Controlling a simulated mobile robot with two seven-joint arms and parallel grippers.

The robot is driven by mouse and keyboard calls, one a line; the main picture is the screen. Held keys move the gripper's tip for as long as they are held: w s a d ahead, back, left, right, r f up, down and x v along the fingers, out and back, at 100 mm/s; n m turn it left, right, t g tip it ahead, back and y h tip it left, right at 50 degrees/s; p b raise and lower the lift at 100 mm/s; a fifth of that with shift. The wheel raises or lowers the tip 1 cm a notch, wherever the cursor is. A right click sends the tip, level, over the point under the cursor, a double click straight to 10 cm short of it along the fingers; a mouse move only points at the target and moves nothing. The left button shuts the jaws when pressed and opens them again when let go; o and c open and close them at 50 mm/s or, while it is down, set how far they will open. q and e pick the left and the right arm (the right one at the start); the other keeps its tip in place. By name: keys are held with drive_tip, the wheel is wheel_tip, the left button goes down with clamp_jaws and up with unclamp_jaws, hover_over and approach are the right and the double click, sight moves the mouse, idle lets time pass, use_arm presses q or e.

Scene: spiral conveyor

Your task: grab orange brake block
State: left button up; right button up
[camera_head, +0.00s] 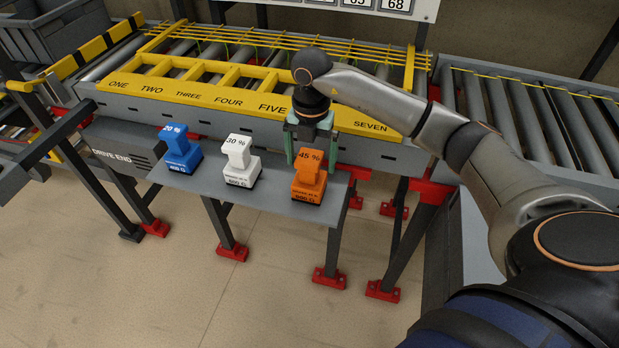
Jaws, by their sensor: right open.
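The orange brake block (308,183), marked 45 %, stands upright on the grey shelf (214,198) at its right end. My right gripper (309,158) points down at the orange block, with its green fingers open. One finger shows to the left of the block's top and the other behind or to its right. I cannot tell whether the fingers touch it. My left gripper is not in view.
A white block (237,158) marked 30 % and a blue block (179,148) marked 20 % stand further left on the shelf. A yellow numbered rail (230,94) and roller conveyor (520,108) lie behind.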

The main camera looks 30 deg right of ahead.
sight(310, 176)
wheel_tip(310, 176, down, 6)
drive_tip(key=shift+w+a+r, duration=0.1)
drive_tip(key=shift+a, duration=0.05)
idle(0.3)
clamp_jaws()
drive_tip(key=shift+w+r, duration=0.1)
drive_tip(key=shift+r, duration=0.05)
idle(0.7)
